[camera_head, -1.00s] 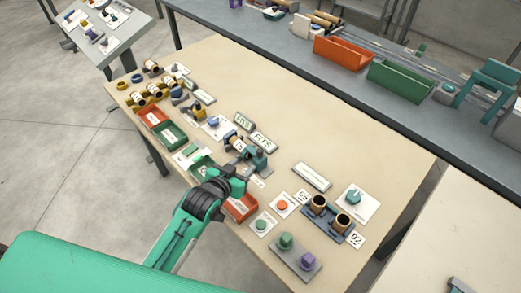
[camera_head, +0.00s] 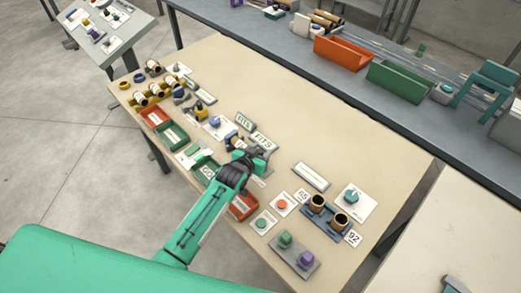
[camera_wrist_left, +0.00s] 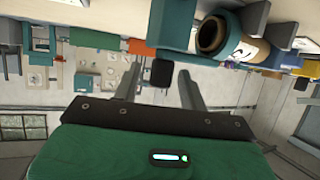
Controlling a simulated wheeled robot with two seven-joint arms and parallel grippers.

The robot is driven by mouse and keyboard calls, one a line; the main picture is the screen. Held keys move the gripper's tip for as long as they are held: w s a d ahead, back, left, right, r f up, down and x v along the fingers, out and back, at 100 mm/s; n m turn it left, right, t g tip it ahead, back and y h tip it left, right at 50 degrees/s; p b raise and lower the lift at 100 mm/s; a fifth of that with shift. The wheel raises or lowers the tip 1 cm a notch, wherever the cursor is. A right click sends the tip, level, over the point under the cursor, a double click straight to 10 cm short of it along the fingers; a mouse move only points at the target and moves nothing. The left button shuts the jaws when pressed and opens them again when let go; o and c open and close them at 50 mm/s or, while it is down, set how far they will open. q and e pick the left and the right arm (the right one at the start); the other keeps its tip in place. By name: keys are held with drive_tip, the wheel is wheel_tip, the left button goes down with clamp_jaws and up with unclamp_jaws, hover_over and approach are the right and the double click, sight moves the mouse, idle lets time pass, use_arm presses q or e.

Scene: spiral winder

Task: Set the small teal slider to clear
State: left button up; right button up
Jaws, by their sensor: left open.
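My left gripper (camera_head: 254,155) is over the middle of the beige table at the winder, and the arm and hand hide much of that spot. In the left wrist view, its two grey fingers (camera_wrist_left: 157,88) are apart, with a small dark block showing between them. A teal block (camera_wrist_left: 180,24) and a cream roll with a brown core (camera_wrist_left: 222,36) are close beyond the fingers. I cannot tell for sure which part is the small teal slider. A white card with a green piece (camera_head: 193,152) lies left of the hand. My right gripper does not show.
Red and green trays (camera_head: 174,136) line the near edge. A teal dial on a white card (camera_head: 352,195), a rack with two rolls (camera_head: 329,215) and green and purple knobs (camera_head: 295,250) stand at the right. The table's far right is clear.

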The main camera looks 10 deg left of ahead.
use_arm(q)
drive_tip(key=shift+c, duration=0.2)
clamp_jaws()
drive_tip(key=shift+s+d+p, duration=0.25)
drive_tip(key=shift+s+d, duration=0.15)
drive_tip(key=shift+d, duration=0.3)
drive_tip(key=shift+s+d+p, duration=0.25)
drive_tip(key=shift+s+d, duration=0.15)
drive_tip(key=shift+d, duration=0.25)
drive_tip(key=shift+d+f, duration=0.1)
drive_tip(key=shift+o, duration=0.2)
unclamp_jaws()
drive_tip(key=shift+s, duration=0.1)
